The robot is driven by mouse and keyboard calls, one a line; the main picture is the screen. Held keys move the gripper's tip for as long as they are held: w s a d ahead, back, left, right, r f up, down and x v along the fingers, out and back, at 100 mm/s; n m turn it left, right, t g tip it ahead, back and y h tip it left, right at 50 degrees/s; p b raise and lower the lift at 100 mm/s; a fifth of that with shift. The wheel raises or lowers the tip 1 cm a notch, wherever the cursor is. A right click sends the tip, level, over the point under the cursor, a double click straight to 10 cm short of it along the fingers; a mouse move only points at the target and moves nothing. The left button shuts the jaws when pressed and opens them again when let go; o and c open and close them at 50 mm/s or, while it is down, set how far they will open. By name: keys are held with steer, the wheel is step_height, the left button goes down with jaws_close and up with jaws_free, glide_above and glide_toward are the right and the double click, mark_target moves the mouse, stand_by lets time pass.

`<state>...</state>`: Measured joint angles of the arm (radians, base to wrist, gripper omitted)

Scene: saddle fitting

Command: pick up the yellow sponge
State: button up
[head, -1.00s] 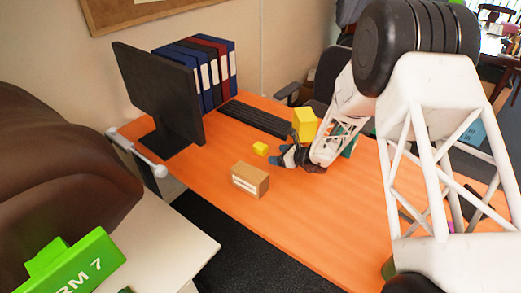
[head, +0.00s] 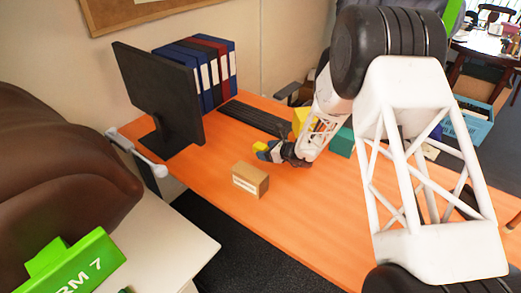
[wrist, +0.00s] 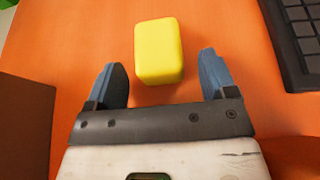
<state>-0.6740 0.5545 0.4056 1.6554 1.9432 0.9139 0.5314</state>
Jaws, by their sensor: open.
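The yellow sponge (wrist: 158,52) lies on the orange desk, just ahead of my gripper (wrist: 160,78) in the wrist view. My gripper is open, with one blue finger on each side of the sponge's near end and clear gaps between. In the head view the sponge (head: 260,146) shows only in part, beside my gripper's blue fingertips (head: 269,154). I cannot tell from these views how high the fingers are above the desk.
A cardboard box (head: 250,179) stands on the desk (head: 300,215) near my gripper. The keyboard (head: 256,119) lies behind, by the monitor (head: 160,95) and several binders (head: 205,70). A larger yellow block (head: 300,118) and a green object (head: 342,142) are partly hidden by my arm.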

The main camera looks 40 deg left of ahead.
stand_by(0.6)
steer(key=c, duration=1)
steer(key=shift+s+d+r, duration=0.45)
steer(key=shift+s+r, duration=0.05)
steer(key=shift+r, duration=0.25)
steer(key=s+d+r, duration=0.6)
steer(key=s+d, duration=0.2)
steer(key=d, duration=0.1)
steer(key=shift+s+r, duration=0.25)
steer(key=shift+s, duration=0.15)
